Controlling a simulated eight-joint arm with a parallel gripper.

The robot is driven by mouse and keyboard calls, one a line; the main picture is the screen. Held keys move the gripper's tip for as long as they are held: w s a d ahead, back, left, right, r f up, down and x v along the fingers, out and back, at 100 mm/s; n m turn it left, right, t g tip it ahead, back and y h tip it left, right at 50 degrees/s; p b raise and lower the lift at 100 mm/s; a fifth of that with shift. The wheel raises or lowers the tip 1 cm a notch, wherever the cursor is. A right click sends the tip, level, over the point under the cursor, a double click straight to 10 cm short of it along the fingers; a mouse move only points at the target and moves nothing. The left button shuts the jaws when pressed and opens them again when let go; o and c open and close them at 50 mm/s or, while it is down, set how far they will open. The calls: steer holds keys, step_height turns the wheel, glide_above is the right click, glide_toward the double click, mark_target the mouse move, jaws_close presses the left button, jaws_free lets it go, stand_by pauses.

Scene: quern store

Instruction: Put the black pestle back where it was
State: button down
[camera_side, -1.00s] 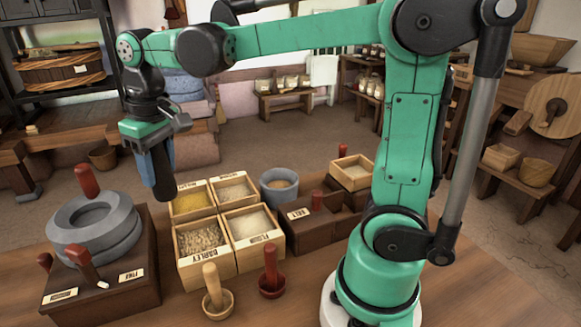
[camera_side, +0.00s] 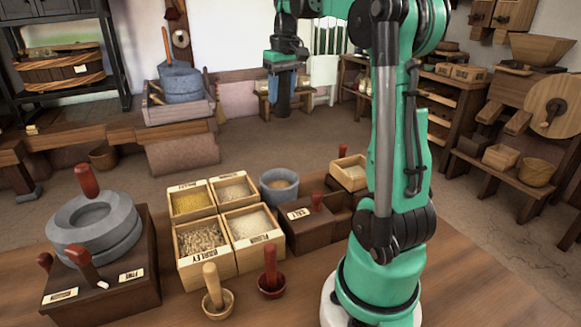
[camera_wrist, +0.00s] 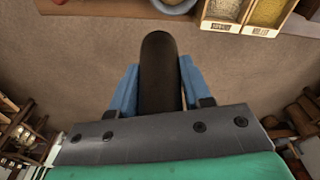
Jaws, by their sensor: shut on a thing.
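My gripper (camera_side: 282,88) is shut on the black pestle (camera_side: 283,104), which hangs upright below the blue fingers, high above and beyond the table's far edge. In the wrist view the black pestle (camera_wrist: 159,75) sits between the two blue fingers. Below it on the table stand a grey stone mortar (camera_side: 279,187), a dark wooden box labelled SALT (camera_side: 312,225), and a wooden cup (camera_side: 217,304) with a light wooden pestle (camera_side: 212,285). A red cup (camera_side: 272,287) holds a red pestle (camera_side: 270,262). The pestle's former place is not marked in view.
Several grain boxes with labels, such as barley (camera_side: 204,262) and flour (camera_side: 254,247), stand mid-table. A hand quern (camera_side: 95,235) stands at the left on a wooden block. A small wooden box (camera_side: 348,174) is at the back right. The floor under the gripper is clear.

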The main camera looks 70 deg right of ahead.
steer(key=s+d+m, duration=0.1)
steer(key=s+d, duration=0.2)
steer(key=s, duration=0.1)
steer(key=f, duration=1.9)
steer(key=shift+w+d+f, duration=0.1)
steer(key=shift+w+f, duration=0.1)
steer(key=shift+f, duration=0.1)
steer(key=c, duration=0.7)
jaws_free()
steer(key=shift+o, duration=0.2)
